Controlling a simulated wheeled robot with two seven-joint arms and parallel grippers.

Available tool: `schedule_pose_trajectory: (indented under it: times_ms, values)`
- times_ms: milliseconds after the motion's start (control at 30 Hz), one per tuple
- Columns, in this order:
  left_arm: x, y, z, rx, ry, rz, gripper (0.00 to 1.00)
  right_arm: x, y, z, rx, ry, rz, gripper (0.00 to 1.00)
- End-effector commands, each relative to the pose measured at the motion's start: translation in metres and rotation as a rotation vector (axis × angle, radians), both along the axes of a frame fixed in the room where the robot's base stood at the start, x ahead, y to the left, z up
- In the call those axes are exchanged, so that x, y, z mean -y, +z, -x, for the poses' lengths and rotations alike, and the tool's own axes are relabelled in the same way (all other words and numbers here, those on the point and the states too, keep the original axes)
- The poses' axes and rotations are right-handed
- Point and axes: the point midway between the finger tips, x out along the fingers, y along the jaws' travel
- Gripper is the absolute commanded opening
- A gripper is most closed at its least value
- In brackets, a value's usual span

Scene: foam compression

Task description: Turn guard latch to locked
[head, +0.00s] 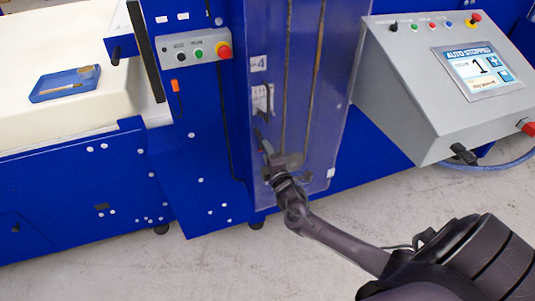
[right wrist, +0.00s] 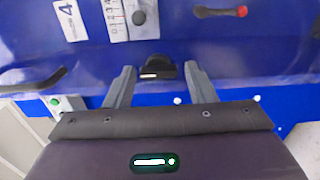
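The clear guard (head: 335,90) covers a bay on the blue machine's front. In the right wrist view, a black knob with a short white mark (right wrist: 158,69), seemingly the guard latch, sits on the blue face. My right gripper (right wrist: 159,72) is open, with one finger on each side of the knob and a visible gap to each. I cannot tell how deep the fingers reach. In the head view my right gripper (head: 277,165) is at the lower part of the guard and largely hides the knob. My left gripper is not in view.
A grey console (head: 440,90) with a screen reading "AUTO STOPPED" juts out at the right. A small button box (head: 193,47) is at upper left. A blue tray (head: 65,84) lies on a cream block. A red-tipped handle (right wrist: 220,12) is above right of the gripper.

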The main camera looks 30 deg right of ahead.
Motion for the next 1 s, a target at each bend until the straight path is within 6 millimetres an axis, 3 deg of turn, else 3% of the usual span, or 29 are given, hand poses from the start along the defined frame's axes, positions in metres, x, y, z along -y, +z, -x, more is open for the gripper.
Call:
schedule_pose_trajectory:
  times_ms: [367, 800, 1000]
  values:
    - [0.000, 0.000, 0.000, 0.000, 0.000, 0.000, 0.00, -0.001, 0.000, 0.003, 0.001, 0.001, -0.001, 0.56]
    - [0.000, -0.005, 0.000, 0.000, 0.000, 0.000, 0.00, -0.016, -0.001, 0.066, -0.001, 0.001, -0.001, 0.56]
    - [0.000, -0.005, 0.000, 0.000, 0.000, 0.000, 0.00, -0.018, 0.000, 0.076, 0.000, 0.000, -0.001, 0.56]
